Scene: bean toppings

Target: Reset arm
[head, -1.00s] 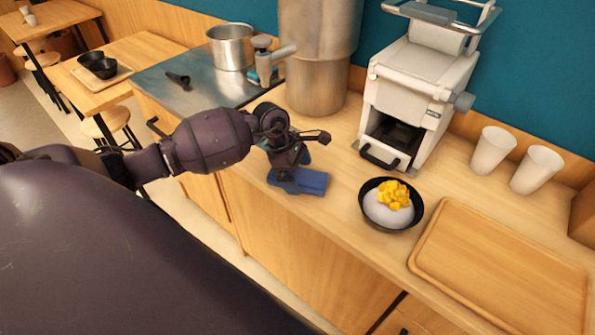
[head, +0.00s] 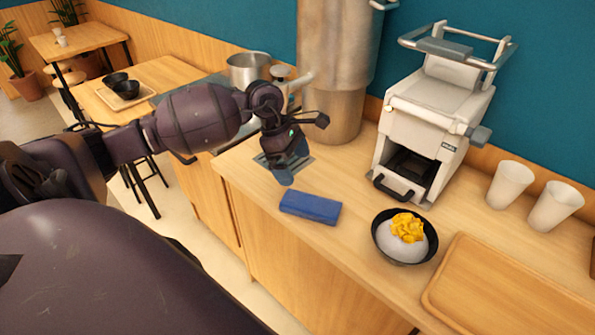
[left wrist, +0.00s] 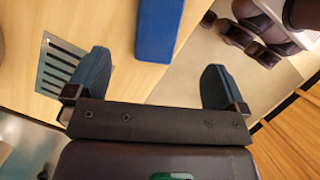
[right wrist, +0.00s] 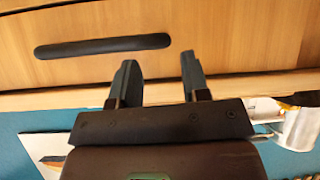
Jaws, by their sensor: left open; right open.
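My left gripper (head: 287,172) hangs above the counter, behind and to the left of a blue block (head: 311,207) in the head view. In the left wrist view its two blue fingers (left wrist: 158,82) are spread with nothing between them. The blue block (left wrist: 158,28) lies beyond the fingertips there, apart from them. My right gripper (right wrist: 158,80) is open and empty in the right wrist view, facing a wooden front with a dark handle (right wrist: 102,46). It does not show in the head view.
A black bowl (head: 381,244) with a white mound and yellow topping (head: 407,227) stands on the counter (head: 350,190). A wooden tray (head: 500,300), two white cups (head: 510,185), a white machine (head: 432,120) and a metal cylinder (head: 335,80) stand nearby. A metal drain grate (left wrist: 60,68) lies beside the left gripper.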

